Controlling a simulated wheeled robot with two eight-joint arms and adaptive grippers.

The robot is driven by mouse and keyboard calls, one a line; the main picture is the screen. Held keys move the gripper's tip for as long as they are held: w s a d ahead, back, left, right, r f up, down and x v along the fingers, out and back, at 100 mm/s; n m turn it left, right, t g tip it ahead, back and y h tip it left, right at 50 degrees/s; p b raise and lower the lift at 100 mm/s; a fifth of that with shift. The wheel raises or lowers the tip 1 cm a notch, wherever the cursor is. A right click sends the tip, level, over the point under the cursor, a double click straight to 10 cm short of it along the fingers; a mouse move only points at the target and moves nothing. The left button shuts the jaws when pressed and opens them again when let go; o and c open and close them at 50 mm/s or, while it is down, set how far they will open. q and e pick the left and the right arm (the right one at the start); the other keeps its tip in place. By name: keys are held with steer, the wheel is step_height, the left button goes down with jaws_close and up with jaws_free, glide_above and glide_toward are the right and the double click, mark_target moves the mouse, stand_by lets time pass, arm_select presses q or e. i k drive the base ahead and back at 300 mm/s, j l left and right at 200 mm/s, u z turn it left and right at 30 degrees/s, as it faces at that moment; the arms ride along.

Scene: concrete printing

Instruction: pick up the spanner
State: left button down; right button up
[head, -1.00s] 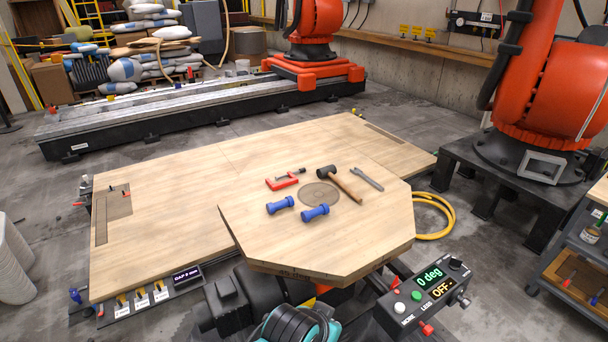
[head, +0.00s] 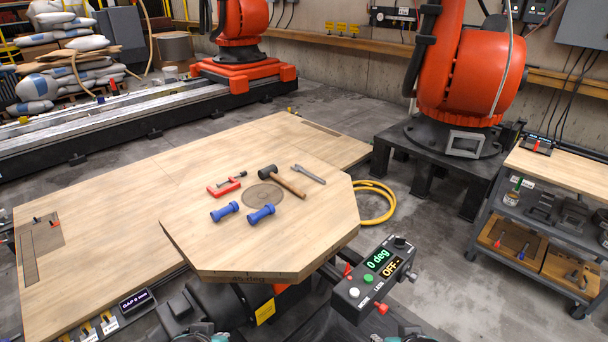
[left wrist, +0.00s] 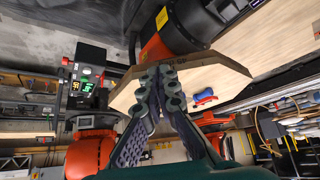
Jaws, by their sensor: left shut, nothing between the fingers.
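The grey spanner (head: 308,174) lies flat on the wooden octagonal turntable top (head: 215,255), near its far right edge, just right of the hammer. In the left wrist view my left gripper (left wrist: 160,78) is shut and empty, its fingers together in front of the edge of the turntable top (left wrist: 225,72). The spanner is not visible in that view. In the head view only small teal and dark parts of my arms show at the bottom edge, well short of the spanner. The fingers of my right gripper are not in view.
A shelf cart (head: 560,220) and an orange robot arm (head: 470,80) stand right.

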mark_target(298, 168)
steer(key=i+l+z, duration=0.15)
steer(key=l+z, duration=0.15)
steer(key=l, duration=0.15)
steer(key=i+l+z, duration=0.55)
steer(key=l, duration=0.2)
steer(key=i+l+z, duration=0.75)
steer(key=i, duration=0.15)
steer(key=i+j+u, duration=0.1)
steer(key=i+u, duration=0.65)
steer(key=i+l+u, duration=0.15)
steer(key=i+u, duration=0.25)
steer(key=i+j+u, duration=0.15)
steer(key=i+u, duration=1.05)
steer(key=i+l+u, duration=0.25)
steer(key=i+u, duration=0.15)
steer(key=i+l+u, duration=0.3)
steer(key=u, duration=0.15)
steer(key=i+l+u, duration=0.65)
steer(key=i, duration=0.15)
